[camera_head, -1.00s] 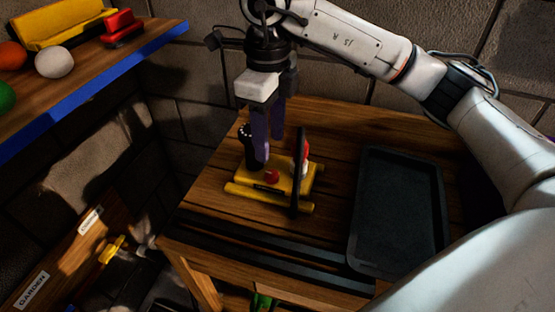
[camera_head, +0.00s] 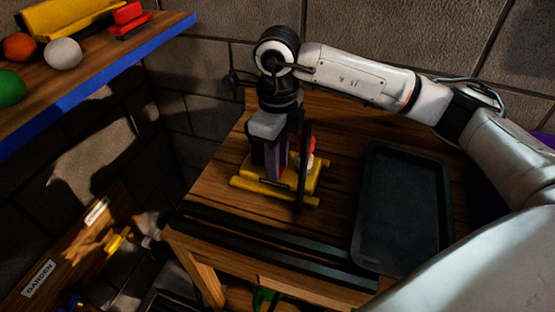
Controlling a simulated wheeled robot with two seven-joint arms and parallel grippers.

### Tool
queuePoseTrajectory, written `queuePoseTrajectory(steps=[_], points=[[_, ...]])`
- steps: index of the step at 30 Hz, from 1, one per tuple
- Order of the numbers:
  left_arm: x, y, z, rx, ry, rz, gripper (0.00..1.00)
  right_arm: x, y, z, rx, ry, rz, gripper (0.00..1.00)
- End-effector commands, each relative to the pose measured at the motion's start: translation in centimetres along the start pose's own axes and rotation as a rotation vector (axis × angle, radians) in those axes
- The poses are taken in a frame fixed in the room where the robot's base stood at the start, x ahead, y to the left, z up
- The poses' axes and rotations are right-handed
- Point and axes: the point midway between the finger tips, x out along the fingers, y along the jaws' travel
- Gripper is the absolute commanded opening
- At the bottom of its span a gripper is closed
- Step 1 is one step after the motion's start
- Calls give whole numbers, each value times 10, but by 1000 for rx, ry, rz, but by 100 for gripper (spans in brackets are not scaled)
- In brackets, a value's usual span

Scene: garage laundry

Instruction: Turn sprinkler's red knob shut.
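The sprinkler, with a yellow base (camera_head: 247,185), stands on the wooden table. A black upright bar (camera_head: 302,180) rises from it, and a red and white part (camera_head: 308,152) shows behind the bar. My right gripper (camera_head: 275,172) points down over the left half of the base, its purple fingers low at the sprinkler. The small red knob is hidden behind the fingers. I cannot tell whether the fingers touch it or how far apart they are. My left gripper is not in view.
A dark tray (camera_head: 403,210) lies on the table (camera_head: 215,195) to the right of the sprinkler. A blue-edged shelf (camera_head: 110,58) at upper left holds balls and yellow and red things. A block wall stands close behind.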

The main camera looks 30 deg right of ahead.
Motion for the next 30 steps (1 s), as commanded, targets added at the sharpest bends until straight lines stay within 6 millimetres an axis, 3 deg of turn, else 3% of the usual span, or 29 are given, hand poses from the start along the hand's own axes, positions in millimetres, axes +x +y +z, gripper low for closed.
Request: queuePoseTrajectory(steps=[3, 10, 19, 20, 23, 30], points=[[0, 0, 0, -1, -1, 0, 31, 0, 0, 0, 0, 0, -1, 2], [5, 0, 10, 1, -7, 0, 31, 1, 0, 0, -109, -1, -2, 2], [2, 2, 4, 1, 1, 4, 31, -1, 0, 0, -132, -1, -1, 2], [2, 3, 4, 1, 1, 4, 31, -1, 0, 0, -132, -1, -1, 28], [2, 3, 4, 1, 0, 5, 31, -1, 0, 0, -131, -1, -1, 44], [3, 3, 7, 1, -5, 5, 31, -1, 0, 0, -131, -1, -1, 44]])
